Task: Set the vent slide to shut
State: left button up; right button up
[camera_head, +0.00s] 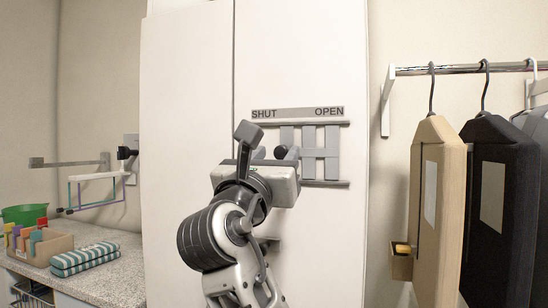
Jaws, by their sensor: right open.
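The vent slide (331,152) is a grey slatted panel between two dark horizontal rails on a white cabinet front. The label strip (298,113) above it reads SHUT at its left end and OPEN at its right end. My right gripper (267,145) is open, in front of the left part of the vent, with its fingers pointing up and toward the panel. A dark rounded piece beside its right finger may be a slide knob or part of the finger; I cannot tell. The gripper hides the vent's lower left. Contact is unclear. My left gripper is not in view.
A rail (450,69) at the right holds hanging garments, the nearest a tan one (437,210). A wall rack (95,190) hangs above.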

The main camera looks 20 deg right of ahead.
pick_arm(q)
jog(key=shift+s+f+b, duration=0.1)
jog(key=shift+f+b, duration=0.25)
jog(key=shift+b, duration=0.4)
pick_arm(e)
jog(key=v, duration=1.6)
jog(key=shift+r, duration=0.1)
